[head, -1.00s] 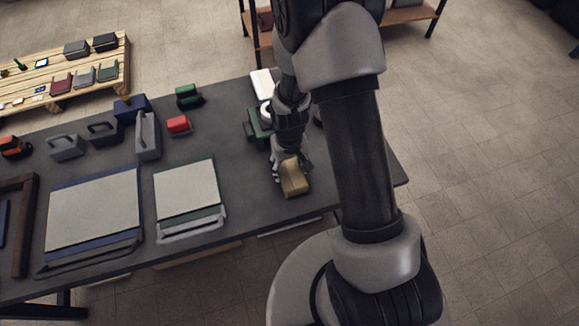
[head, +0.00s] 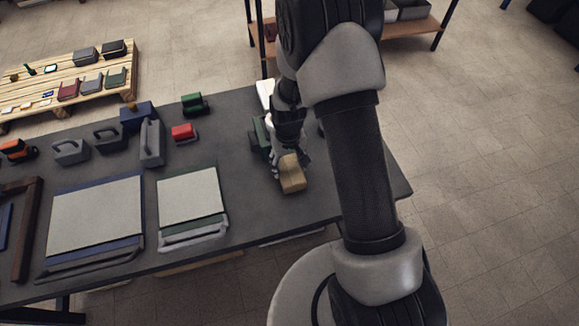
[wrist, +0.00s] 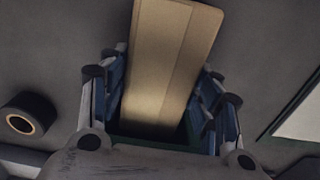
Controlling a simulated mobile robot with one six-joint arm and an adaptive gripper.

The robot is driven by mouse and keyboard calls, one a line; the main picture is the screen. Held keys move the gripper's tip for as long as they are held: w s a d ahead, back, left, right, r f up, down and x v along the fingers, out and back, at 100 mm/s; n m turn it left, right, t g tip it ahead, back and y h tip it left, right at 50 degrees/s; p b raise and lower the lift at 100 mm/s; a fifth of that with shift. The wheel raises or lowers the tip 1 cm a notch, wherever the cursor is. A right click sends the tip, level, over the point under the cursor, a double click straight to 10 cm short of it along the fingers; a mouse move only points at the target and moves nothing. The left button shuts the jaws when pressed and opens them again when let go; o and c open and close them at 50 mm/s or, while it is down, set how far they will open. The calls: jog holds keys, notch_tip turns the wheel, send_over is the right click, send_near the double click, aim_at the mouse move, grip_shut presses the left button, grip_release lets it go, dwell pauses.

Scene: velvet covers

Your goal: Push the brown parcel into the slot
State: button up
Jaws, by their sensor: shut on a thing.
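The brown parcel (head: 292,174) is a tan box near the front right part of the dark table (head: 240,175). My gripper (head: 288,165) is shut on it. In the wrist view the parcel (wrist: 168,60) stands between the blue-padded fingers of my gripper (wrist: 162,90) and sticks out past them. A dark green object (head: 260,138) stands just behind and left of my gripper, partly hidden by it. A green edge (wrist: 150,144) shows under the parcel's near end in the wrist view. I cannot make out the slot.
Left of the parcel are two pale-topped panels (head: 190,195) (head: 95,215). A red block (head: 183,132), a green block (head: 193,103) and a grey handled piece (head: 152,142) stand farther back. A dark round piece with a hole (wrist: 27,120) shows in the wrist view. Bare table surrounds the parcel's left side.

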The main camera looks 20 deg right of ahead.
dwell(0.4)
jog(key=o, duration=1.4)
jog(key=shift+c, duration=0.2)
notch_tip(320, 180, up, 12)
jog(key=shift+r, duration=0.1)
jog(key=s+r+t, duration=0.1)
jog(key=s+r, duration=0.3)
jog(key=r, duration=0.4)
jog(key=s+r+t, duration=0.1)
jog(key=s+r, duration=0.4)
jog(key=r, duration=0.3)
jog(key=s+r+t, duration=0.1)
jog(key=s+r, duration=0.1)
jog(key=s, duration=0.4)
jog(key=s+r+t, duration=0.1)
jog(key=s+r, duration=0.2)
jog(key=s, duration=0.4)
jog(key=shift+r+t, duration=0.3)
